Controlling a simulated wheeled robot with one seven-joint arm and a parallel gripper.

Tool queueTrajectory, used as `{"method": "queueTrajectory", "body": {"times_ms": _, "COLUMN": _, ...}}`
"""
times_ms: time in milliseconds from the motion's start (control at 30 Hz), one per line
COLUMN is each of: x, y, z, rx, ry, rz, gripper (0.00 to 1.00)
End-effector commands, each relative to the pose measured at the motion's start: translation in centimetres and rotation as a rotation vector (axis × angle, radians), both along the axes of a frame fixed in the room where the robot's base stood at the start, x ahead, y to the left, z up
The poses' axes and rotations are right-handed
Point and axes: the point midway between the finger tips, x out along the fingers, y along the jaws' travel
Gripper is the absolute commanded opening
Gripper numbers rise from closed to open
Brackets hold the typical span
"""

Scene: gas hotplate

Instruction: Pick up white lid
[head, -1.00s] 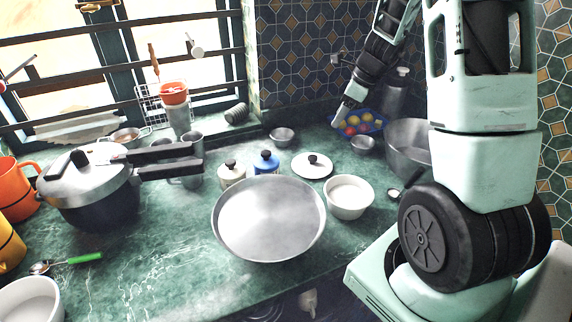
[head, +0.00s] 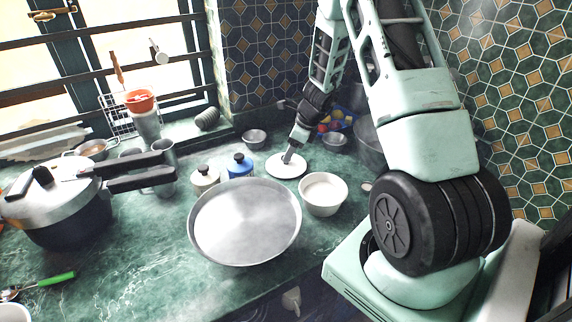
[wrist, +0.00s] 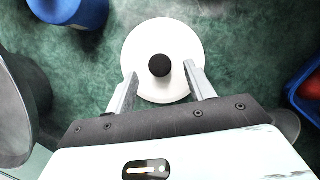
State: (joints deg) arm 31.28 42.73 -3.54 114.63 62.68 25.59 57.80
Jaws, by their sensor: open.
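The white lid (head: 287,171) is a flat round disc lying on the green marble counter. Its round black knob (wrist: 159,65) shows near the middle of the disc in the wrist view, where the white lid (wrist: 160,35) appears from above. My gripper (head: 288,157) is over the lid in the head view and hides its knob there. In the wrist view my gripper (wrist: 160,75) is open, with one finger on each side of the knob and a gap on both sides. Nothing is held between the fingers.
A blue lidded pot (head: 239,166) and a white lidded pot (head: 204,179) stand left of the lid. A white bowl (head: 323,194) and a wide metal pan (head: 245,222) are in front. A blue basket (head: 336,121) with coloured balls stands behind to the right.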

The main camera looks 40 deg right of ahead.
Motion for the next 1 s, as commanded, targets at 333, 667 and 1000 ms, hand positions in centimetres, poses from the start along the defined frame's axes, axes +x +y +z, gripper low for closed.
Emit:
{"method": "queueTrajectory", "body": {"times_ms": 333, "x": 0.9, "y": 0.5, "z": -2.5, "rx": -0.001, "ry": 0.000, "rz": 0.000, "gripper": 0.54}}
{"method": "queueTrajectory", "body": {"times_ms": 667, "x": 0.9, "y": 0.5, "z": -2.5, "rx": -0.001, "ry": -0.001, "rz": 0.001, "gripper": 0.05}}
{"method": "queueTrajectory", "body": {"times_ms": 1000, "x": 1.0, "y": 0.5, "z": -1.8, "rx": -0.003, "ry": -0.003, "rz": 0.003, "gripper": 0.05}}
